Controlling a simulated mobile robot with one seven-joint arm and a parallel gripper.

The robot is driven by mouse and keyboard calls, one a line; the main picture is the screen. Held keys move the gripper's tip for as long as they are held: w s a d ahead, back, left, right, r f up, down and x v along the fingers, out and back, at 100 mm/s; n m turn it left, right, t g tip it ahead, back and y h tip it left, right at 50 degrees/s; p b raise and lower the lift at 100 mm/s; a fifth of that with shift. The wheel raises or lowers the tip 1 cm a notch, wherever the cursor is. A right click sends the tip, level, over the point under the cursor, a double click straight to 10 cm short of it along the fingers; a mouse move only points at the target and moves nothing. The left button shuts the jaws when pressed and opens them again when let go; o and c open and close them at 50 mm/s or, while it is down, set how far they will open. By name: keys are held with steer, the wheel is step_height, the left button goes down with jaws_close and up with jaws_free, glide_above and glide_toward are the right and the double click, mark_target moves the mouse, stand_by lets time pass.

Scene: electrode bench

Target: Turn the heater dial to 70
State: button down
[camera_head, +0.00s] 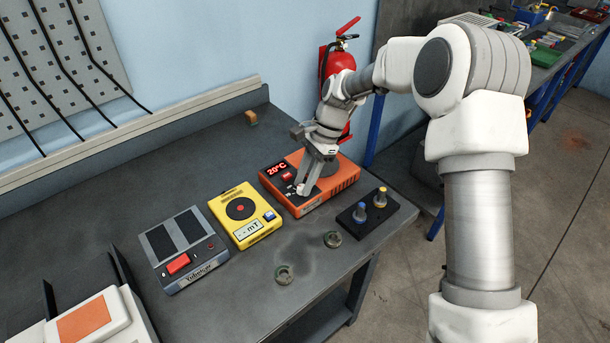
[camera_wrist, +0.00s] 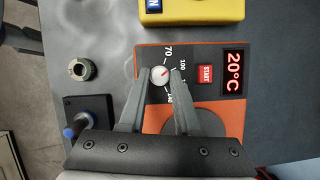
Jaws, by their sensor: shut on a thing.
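The heater (camera_head: 343,182) is an orange box with a black front panel on the bench. It also shows in the wrist view (camera_wrist: 236,125), where its red display (camera_wrist: 235,68) reads 20°C beside a red START button (camera_wrist: 206,74). The small white dial (camera_wrist: 160,76) carries a red mark and sits among the printed numbers 70, 100 and 140. I cannot tell exactly where the mark points. My gripper (camera_wrist: 160,73) is shut on the dial, one finger on each side.
A black block (camera_head: 392,207) with blue and yellow posts stands right. Two small rings (camera_head: 333,239) (camera_head: 285,274) lie in front. A fire extinguisher (camera_head: 334,66) hangs behind.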

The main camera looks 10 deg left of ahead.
steer(key=n+h+p, duration=0.1)
steer(key=n, duration=0.2)
steer(key=n+g+p, duration=0.1)
steer(key=n, duration=0.1)
steer(key=shift+w+a+n+h+p, duration=0.15)
steer(key=shift+a+n+h+p, duration=0.05)
steer(key=shift+n+h+p, duration=0.2)
stand_by(0.4)
steer(key=c, duration=0.6)
jaws_free()
steer(key=p+v, duration=0.1)
steer(key=v, duration=1.6)
steer(key=shift+w+a+r, duration=0.1)
steer(key=shift+w+r, duration=0.05)
steer(key=shift+w, duration=0.1)
